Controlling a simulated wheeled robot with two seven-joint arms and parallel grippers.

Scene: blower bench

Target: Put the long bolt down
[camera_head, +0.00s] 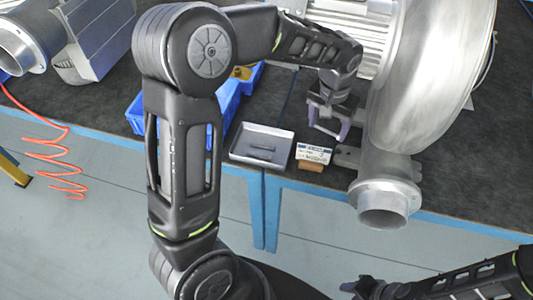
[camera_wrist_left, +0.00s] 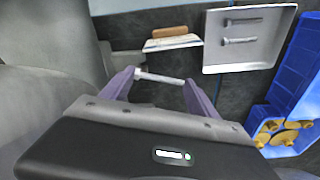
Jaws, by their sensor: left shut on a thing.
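My left gripper (camera_head: 328,122) reaches over the bench to the left of the blower's round housing. In the left wrist view its two purple fingers (camera_wrist_left: 160,84) are shut on a silver bolt (camera_wrist_left: 160,77), which spans the gap between the fingertips. The held bolt cannot be made out in the head view. A grey tray (camera_head: 240,157) lies near the bench's front edge, left of the gripper; it also shows in the left wrist view (camera_wrist_left: 240,68), with two bolts (camera_wrist_left: 240,41) in it. My right gripper (camera_head: 358,287) is low in the head view, its fingers unclear.
A small label card (camera_head: 313,153) with a wooden block (camera_head: 311,167) stands between tray and blower. The blower's metal outlet (camera_head: 384,203) overhangs the front edge. Blue bins (camera_wrist_left: 290,95) beside the tray hold brass parts (camera_wrist_left: 284,132). An orange coiled hose (camera_head: 55,160) hangs at left.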

